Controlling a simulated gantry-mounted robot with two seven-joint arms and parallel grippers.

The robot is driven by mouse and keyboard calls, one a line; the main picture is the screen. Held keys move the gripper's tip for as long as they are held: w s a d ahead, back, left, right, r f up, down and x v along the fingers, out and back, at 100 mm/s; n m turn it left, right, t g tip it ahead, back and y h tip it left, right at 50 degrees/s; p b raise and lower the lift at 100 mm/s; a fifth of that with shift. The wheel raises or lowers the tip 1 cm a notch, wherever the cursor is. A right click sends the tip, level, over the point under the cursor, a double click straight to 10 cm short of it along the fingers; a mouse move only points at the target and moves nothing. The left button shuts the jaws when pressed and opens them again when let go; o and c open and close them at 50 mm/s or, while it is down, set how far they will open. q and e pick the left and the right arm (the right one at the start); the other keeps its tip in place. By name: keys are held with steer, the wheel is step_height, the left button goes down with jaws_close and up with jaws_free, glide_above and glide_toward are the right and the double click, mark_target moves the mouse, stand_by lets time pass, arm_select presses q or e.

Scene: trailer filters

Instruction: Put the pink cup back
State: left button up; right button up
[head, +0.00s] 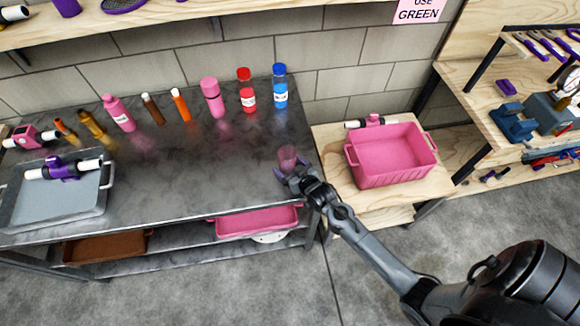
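A small translucent pink cup (287,157) is at the right part of the dark metal table (220,170), near its right edge. My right gripper (289,172) is right at the cup, with its fingers at the cup's near side and partly overlapping it in the view. I cannot tell whether the fingers grip the cup or only stand around it, nor whether the cup rests on the table or is held just above. My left gripper is not in view.
Several bottles, including a red one (246,92) and a blue one (280,88), stand along the back of the table. A grey tray (50,205) is at left. A pink bin (392,158) stands on the wooden bench at right. The middle of the table is clear.

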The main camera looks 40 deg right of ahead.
steer(key=shift+r, duration=0.2)
steer(key=shift+s+r, duration=0.1)
steer(key=shift+s, duration=0.2)
steer(key=p+v, duration=0.1)
steer(key=v, duration=0.8)
steer(key=shift+s+a+r+p, duration=0.1)
steer(key=shift+s+a+p, duration=0.05)
steer(key=shift+s+p, duration=0.2)
steer(key=shift+s+a+r, duration=0.15)
steer(key=shift+s+r, duration=0.1)
steer(key=shift+s, duration=0.35)
steer(key=s+a+r+n+g+y, duration=0.1)
steer(key=s+a+r+g, duration=0.1)
steer(key=s+a+g, duration=0.3)
steer(key=s+a+r+n+g+y, duration=0.1)
steer(key=s+a+r+n+g, duration=0.1)
steer(key=s, duration=0.9)
steer(key=a+r+g, duration=0.1)
steer(key=a+g, duration=0.1)
steer(key=a, duration=0.1)
steer(key=shift+n+g, duration=0.3)
steer(key=shift+g, duration=0.1)
steer(key=shift+r, duration=0.25)
